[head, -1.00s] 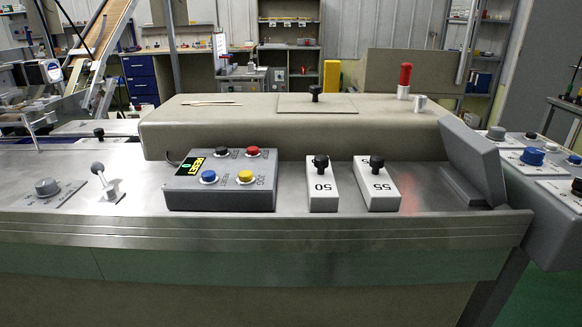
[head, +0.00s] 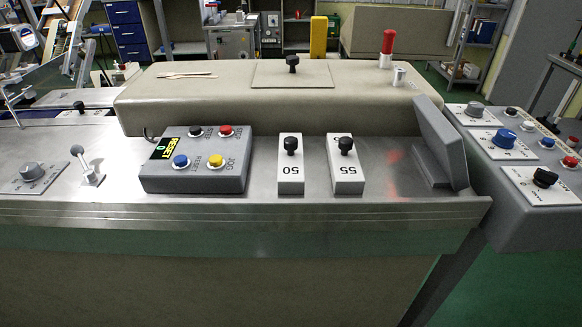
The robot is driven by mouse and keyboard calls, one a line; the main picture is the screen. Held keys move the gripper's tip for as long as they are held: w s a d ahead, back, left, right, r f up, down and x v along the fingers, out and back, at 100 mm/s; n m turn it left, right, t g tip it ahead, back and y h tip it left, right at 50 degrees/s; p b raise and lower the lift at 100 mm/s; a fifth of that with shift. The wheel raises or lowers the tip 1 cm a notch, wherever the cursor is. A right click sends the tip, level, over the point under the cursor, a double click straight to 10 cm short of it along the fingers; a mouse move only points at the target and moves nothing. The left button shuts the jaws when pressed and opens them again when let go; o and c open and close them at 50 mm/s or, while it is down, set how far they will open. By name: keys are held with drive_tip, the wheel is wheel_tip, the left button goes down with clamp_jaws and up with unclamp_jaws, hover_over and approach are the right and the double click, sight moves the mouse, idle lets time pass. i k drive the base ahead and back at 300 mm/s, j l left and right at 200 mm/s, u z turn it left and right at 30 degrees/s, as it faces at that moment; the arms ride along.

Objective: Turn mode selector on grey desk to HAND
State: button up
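The grey desk (head: 480,190) is the sloped grey console at the right, beyond the end of the steel counter. A black knob (head: 545,177) sits on a white plate (head: 555,192) at its near part and looks like the mode selector. The lettering on this plate is too small to read, so I cannot tell its setting. A blue knob (head: 505,138) on another white plate and a grey knob (head: 475,109) lie farther back on the desk. My gripper is not in view.
The steel counter (head: 300,205) holds a grey button box (head: 195,183), two white blocks numbered 50 (head: 291,185) and 55 (head: 346,185), and a tilted grey plate (head: 442,145). Small buttons (head: 547,143) line the desk's right side. Green floor (head: 510,290) shows below right.

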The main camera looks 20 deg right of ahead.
sight(543, 179)
drive_tip(key=i+j+u, duration=0.35)
drive_tip(key=i, duration=0.35)
drive_tip(key=i+j+u, duration=0.15)
drive_tip(key=i, duration=0.25)
drive_tip(key=j, duration=0.1)
